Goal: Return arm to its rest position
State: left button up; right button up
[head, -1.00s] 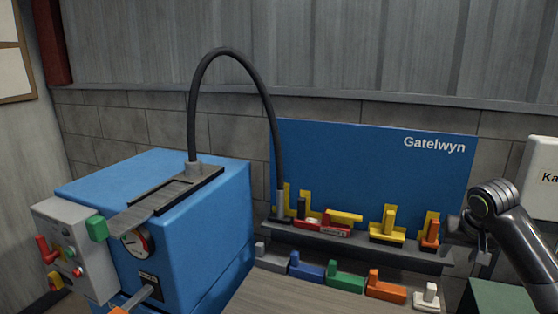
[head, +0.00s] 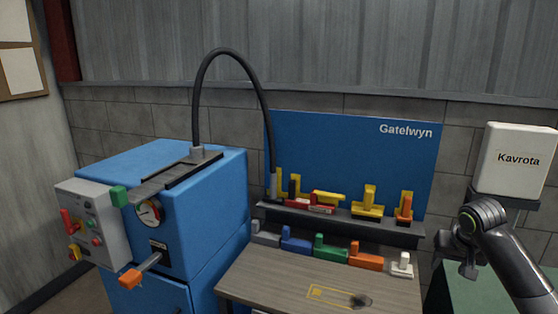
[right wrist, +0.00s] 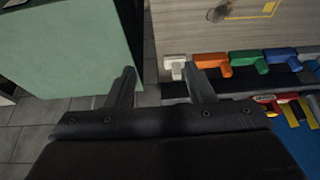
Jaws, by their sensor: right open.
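My right gripper (head: 456,256) is open and empty at the right of the head view, past the right end of the workbench (head: 285,276). In the right wrist view its two fingers (right wrist: 159,75) stand apart with nothing between them, above the gap between the bench and a green block-like surface (right wrist: 72,45). My right arm (head: 508,255) comes in from the lower right. My left gripper is not in the head view. A dark arched cable (head: 232,54) runs from the top of a blue machine (head: 220,195) to the shelf.
A dark shelf (head: 340,224) against a blue board (head: 350,150) holds yellow, red and orange pieces. Several coloured blocks, one of them green (head: 330,250), line the bench's back. The white Kavrota box (head: 517,160) is beyond my right arm. A green surface (head: 445,290) lies below.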

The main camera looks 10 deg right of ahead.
jog(key=s+f+g+b, duration=0.15)
jog(key=s+f, duration=0.35)
jog(key=f, duration=1.6)
jog(key=s+f+b, duration=0.3)
jog(key=s+f, duration=0.2)
jog(key=f, duration=1.6)
jog(key=s+a+f+n+b, duration=0.1)
jog(key=s+a+f, duration=0.2)
jog(key=s+f, duration=0.6)
jog(key=s+a+f+n+b, duration=0.15)
jog(key=s+a+f, duration=0.25)
jog(key=s+f, duration=0.45)
pick_arm(q)
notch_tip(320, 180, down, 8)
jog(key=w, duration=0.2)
jog(key=shift+b, duration=0.4)
pick_arm(e)
jog(key=s+a+f+n, duration=0.1)
jog(key=s+a+f, duration=0.2)
jog(key=s, duration=0.4)
jog(key=s+a+f+g, duration=0.1)
jog(key=s+a+f, duration=0.2)
jog(key=s, duration=0.4)
jog(key=s+a+f+n+y, duration=0.1)
jog(key=s+a+f, duration=0.2)
jog(key=s+a, duration=0.2)
jog(key=shift+s+a+n, duration=0.2)
jog(key=shift+s+n, duration=0.15)
jog(key=shift+s, duration=0.65)
